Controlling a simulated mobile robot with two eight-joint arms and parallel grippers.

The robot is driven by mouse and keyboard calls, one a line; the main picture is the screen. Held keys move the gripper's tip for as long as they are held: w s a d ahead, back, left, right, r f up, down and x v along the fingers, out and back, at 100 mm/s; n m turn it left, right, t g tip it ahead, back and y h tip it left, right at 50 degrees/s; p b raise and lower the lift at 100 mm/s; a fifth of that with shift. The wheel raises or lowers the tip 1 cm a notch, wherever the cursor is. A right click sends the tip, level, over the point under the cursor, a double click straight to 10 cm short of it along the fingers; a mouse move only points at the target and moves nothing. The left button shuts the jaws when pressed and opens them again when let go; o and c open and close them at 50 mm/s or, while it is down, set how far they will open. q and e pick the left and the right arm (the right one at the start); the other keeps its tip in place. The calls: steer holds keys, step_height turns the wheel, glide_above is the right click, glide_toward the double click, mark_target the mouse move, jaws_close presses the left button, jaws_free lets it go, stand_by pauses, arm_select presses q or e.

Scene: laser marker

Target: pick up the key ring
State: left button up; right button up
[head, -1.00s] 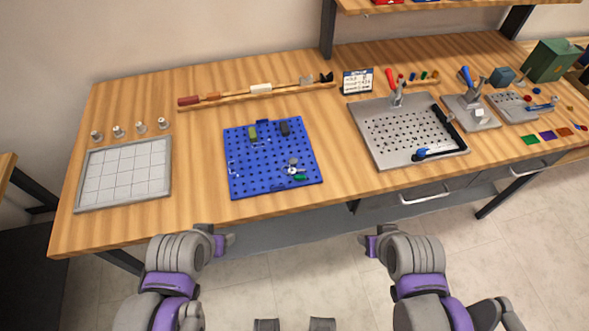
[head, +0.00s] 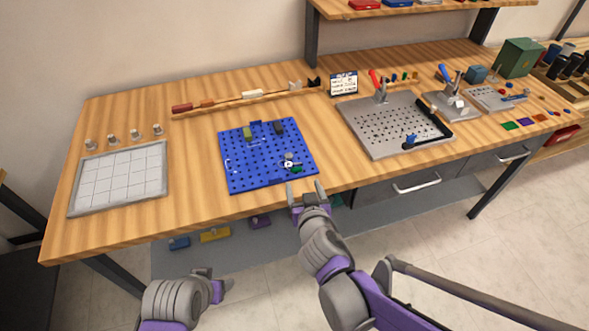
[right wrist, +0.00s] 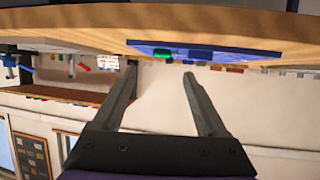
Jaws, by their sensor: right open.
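What looks like the key ring (head: 289,163) lies near the right front of the blue pegboard (head: 245,178), with a small green piece (head: 295,170) beside it. Its details are too small to tell. My right gripper (head: 306,190) is open and empty at the table's front edge, just in front of the board's near right corner. In the right wrist view, the open fingers (right wrist: 159,73) point towards the blue board (right wrist: 238,53), and the green piece (right wrist: 162,54) shows at its edge. My left gripper (head: 222,284) is in front of the table, away from the board; its opening is unclear.
A grey gridded tray (head: 120,180) lies left of the board, with several small metal cylinders behind it. A wooden rack (head: 245,103) runs behind. Bare wood lies between them.

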mark_target(296, 168)
steer(key=x, duration=0.3)
steer(key=shift+w+f, duration=0.1)
steer(key=shift+w, duration=0.15)
steer(key=x, duration=0.5)
steer(key=shift+w+a+b, duration=0.1)
steer(key=shift+a+b, duration=0.15)
steer(key=shift+b, duration=0.15)
jaws_close()
